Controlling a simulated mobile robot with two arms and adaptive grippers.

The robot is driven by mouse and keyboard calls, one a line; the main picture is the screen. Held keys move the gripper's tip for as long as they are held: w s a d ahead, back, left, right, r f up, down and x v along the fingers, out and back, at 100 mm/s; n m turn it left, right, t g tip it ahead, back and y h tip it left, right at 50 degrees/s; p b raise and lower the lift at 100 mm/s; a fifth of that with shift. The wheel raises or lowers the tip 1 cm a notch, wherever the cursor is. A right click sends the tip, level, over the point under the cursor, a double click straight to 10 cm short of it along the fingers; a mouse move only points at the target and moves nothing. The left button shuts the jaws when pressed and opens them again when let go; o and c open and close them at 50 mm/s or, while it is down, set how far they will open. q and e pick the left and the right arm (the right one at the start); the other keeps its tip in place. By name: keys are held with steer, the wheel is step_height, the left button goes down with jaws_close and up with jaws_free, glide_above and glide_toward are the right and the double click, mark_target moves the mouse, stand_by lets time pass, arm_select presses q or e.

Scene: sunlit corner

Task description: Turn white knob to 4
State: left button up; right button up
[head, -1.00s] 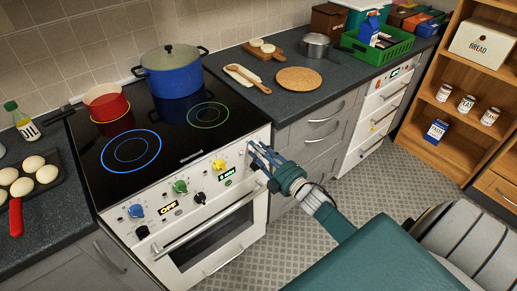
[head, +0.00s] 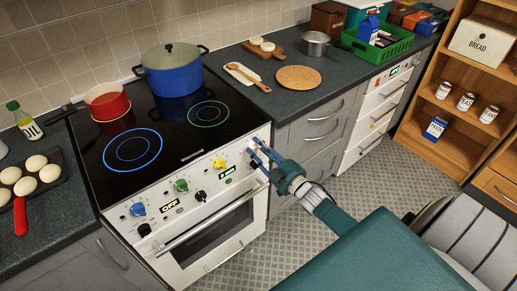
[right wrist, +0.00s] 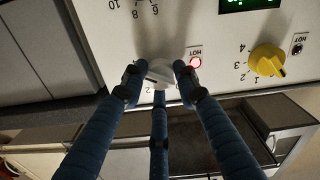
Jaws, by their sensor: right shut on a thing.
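The white knob (right wrist: 160,73) is on the stove's front panel, at the centre of the right wrist view. My right gripper (head: 258,158) is at the right end of the panel. In the right wrist view its blue fingers (right wrist: 157,82) are shut around the knob from both sides, with a third finger below. In the head view the fingers largely hide the knob. My left gripper is not in view.
A red light (right wrist: 195,62) glows beside the white knob. The yellow knob (right wrist: 266,62) is its neighbour; green (head: 181,185) and blue (head: 138,209) knobs sit farther left. A blue pot (head: 174,75) and a red pan (head: 106,101) stand on the cooktop (head: 165,125).

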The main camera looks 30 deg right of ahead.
steer(key=shift+f, duration=0.1)
stand_by(0.3)
steer(key=o, duration=1.2)
steer(key=shift+c, duration=0.2)
steer(key=s, duration=1.2)
steer(key=shift+d, duration=0.45)
